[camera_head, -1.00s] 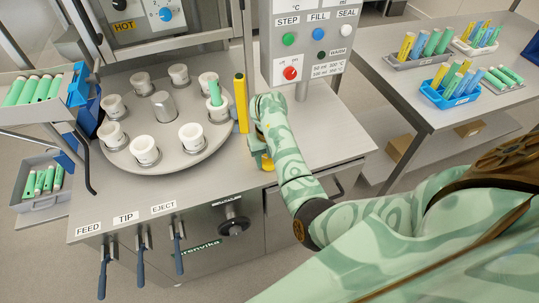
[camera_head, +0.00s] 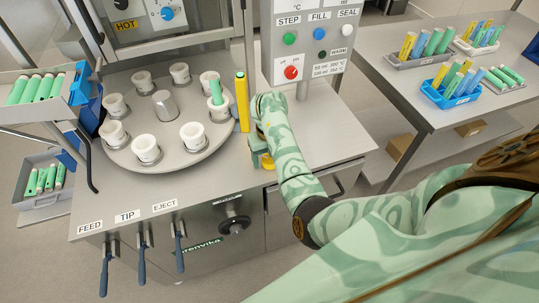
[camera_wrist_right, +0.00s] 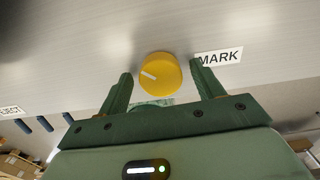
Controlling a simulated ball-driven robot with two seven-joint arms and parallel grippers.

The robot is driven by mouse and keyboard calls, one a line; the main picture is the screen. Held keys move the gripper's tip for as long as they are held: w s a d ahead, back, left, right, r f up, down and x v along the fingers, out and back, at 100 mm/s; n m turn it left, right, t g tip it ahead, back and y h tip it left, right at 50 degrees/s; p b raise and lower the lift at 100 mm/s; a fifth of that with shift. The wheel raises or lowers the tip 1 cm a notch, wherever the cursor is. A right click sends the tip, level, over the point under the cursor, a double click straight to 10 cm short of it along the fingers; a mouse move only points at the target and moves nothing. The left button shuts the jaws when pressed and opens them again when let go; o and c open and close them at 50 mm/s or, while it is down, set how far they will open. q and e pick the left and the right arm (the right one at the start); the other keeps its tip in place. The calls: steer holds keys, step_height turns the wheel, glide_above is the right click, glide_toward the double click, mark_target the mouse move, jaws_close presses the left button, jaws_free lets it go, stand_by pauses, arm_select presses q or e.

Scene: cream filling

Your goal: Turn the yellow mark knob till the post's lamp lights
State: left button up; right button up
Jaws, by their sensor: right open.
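The yellow mark knob (camera_wrist_right: 160,72) sits beside the MARK label (camera_wrist_right: 218,57) in the right wrist view. Its white pointer line points left and slightly up. My right gripper (camera_wrist_right: 161,76) is open, one finger on each side of the knob, with visible gaps. In the head view my right gripper (camera_head: 258,157) is low over the bench's front part, and a bit of the yellow knob (camera_head: 268,162) shows beside it. A yellow upright post (camera_head: 242,103) stands behind the gripper; I cannot make out a lit lamp on it. My left gripper is out of view.
A round turntable (camera_head: 185,155) with several white cups is left of the post. The control panel (camera_head: 309,48) stands behind my right arm. FEED, TIP and EJECT levers (camera_head: 180,250) hang at the front. A side table (camera_head: 440,110) holds trays of tubes.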

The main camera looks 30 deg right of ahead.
steer(key=shift+r, duration=0.1)
step_height(320, 180, up, 16)
steer(key=p, duration=0.7)
steer(key=shift+p, duration=0.4)
